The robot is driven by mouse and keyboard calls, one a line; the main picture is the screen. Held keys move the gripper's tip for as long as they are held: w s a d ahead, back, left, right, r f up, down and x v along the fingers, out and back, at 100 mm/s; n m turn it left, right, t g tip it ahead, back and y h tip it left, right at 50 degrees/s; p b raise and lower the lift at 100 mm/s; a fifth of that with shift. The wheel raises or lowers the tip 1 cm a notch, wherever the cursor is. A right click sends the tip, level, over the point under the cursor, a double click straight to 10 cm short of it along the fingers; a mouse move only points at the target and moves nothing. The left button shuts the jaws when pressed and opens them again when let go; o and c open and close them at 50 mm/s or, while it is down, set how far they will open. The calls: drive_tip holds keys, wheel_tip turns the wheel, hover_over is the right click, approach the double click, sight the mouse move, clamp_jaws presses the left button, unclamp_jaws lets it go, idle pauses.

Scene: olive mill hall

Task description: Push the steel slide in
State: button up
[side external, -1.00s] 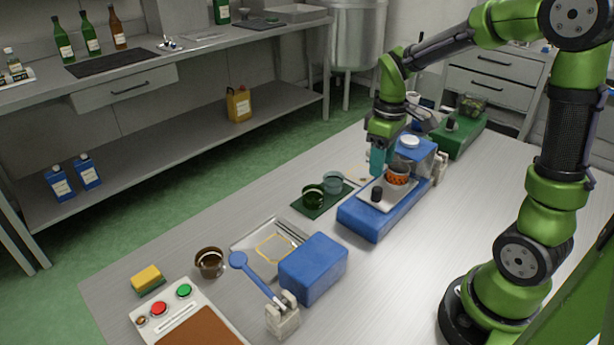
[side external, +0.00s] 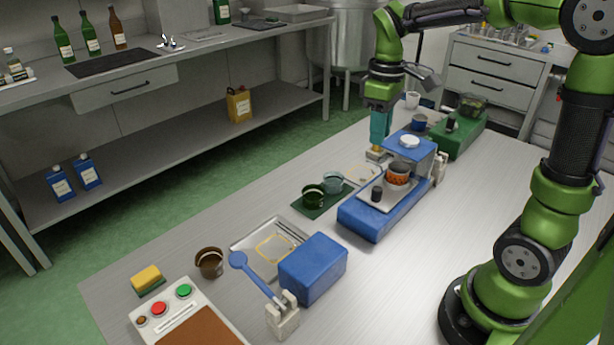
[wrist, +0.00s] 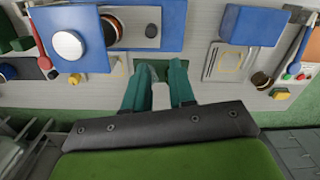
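The steel slide (side external: 373,203) sticks out of the blue press (side external: 372,222), under its raised blue head (side external: 412,152), in the side view. A black knob (side external: 377,193) stands on its outer end, and a cup with orange contents (side external: 398,174) stands on it close to the head. In the wrist view the slide (wrist: 140,16) and its knob (wrist: 151,31) are at the upper middle.
A dark green mat (side external: 312,211) with two cups lies left of the press. A blue block (side external: 313,268), a tray (side external: 249,236) and a blue-handled lever (side external: 259,278) are nearer. A green unit (side external: 461,139) stands behind the press.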

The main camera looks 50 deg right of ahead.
sight(373, 196)
drive_tip(key=a+f+n+g, duration=0.1)
drive_tip(key=a+f, duration=0.1)
drive_tip(key=a+f+n+h, duration=0.1)
drive_tip(key=a+f, duration=0.1)
drive_tip(key=w+a+f+n+g, duration=0.1)
drive_tip(key=a+f, duration=0.1)
drive_tip(key=shift+a+f+g, duration=0.2)
drive_tip(key=shift+g, duration=0.1)
clamp_jaws()
drive_tip(key=a+f+n+h, duration=0.7)
drive_tip(key=f+n+h, duration=0.2)
drive_tip(key=h, duration=0.2)
drive_tip(key=d, duration=0.3)
drive_tip(key=d+f+n+h, duration=0.1)
drive_tip(key=d, duration=0.3)
drive_tip(key=s+d+h, duration=0.1)
drive_tip(key=d, duration=0.2)
drive_tip(key=shift+d+f+n, duration=0.2)
drive_tip(key=shift+d+n, duration=0.1)
drive_tip(key=shift+n, duration=0.1)
